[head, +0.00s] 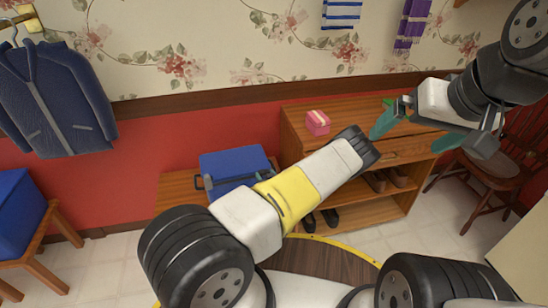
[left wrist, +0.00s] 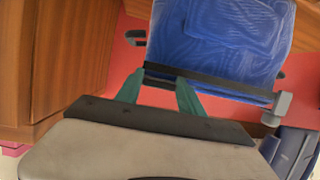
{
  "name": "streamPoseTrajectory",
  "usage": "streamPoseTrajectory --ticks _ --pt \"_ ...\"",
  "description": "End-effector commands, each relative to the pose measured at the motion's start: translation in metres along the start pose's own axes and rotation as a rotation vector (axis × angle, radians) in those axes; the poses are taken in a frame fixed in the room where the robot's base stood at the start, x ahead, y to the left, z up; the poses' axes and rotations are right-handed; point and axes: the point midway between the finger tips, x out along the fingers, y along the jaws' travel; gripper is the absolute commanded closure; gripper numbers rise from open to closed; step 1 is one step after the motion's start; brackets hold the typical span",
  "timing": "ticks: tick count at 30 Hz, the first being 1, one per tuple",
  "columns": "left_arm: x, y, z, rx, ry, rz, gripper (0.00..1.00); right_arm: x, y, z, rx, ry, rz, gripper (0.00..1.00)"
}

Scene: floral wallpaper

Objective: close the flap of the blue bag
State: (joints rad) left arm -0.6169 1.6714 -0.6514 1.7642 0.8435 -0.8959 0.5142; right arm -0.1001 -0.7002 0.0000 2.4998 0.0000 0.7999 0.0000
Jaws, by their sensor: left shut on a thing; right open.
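The blue bag (head: 232,161) sits on a wooden bench left of centre in the head view, partly hidden by my left arm. In the left wrist view its blue fabric (left wrist: 225,40) fills the upper middle, with a dark strip (left wrist: 235,90) along the near edge of the flap. My left gripper (left wrist: 160,82) has its teal fingertips at this strip and is shut on the flap edge. In the head view this gripper is hidden behind my arm. I cannot tell how far the flap is folded. My right gripper (head: 420,128) is open and empty at the upper right.
A wooden chair (head: 497,165) stands at right. Another blue object (head: 18,212) rests on a stool at left. A dark jacket (head: 55,97) hangs above.

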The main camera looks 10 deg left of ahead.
Motion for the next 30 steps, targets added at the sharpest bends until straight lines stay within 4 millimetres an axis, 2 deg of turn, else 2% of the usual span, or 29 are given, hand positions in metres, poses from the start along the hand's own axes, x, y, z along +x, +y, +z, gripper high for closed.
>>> streamPoseTrajectory --ticks 1,13,14,16,17,26,30 --pt "-0.003 -0.001 0.016 0.006 -0.034 -0.002 1.00 0.000 0.000 0.000 0.000 0.000 0.000 0.00" --pt "-0.003 -0.002 0.018 0.009 -0.035 -0.002 1.00 0.000 0.000 0.000 0.000 -0.001 0.000 0.00" --pt "-0.003 -0.002 0.018 0.009 -0.035 -0.002 0.50 0.000 0.000 0.000 0.000 0.000 0.000 0.00" --pt "-0.003 -0.002 0.017 0.008 -0.033 -0.002 0.36 0.000 0.000 0.000 0.000 -0.001 0.000 0.00" --pt "-0.003 -0.002 0.016 0.007 -0.031 -0.002 0.33 0.000 0.000 0.000 0.000 -0.001 0.000 0.00" --pt "-0.003 -0.001 0.012 0.005 -0.024 -0.002 0.33 0.000 0.000 0.000 0.000 0.000 0.000 0.00" --pt "-0.016 -0.001 0.012 0.005 -0.024 -0.002 0.33 0.000 0.000 0.000 0.000 0.000 0.000 0.00"
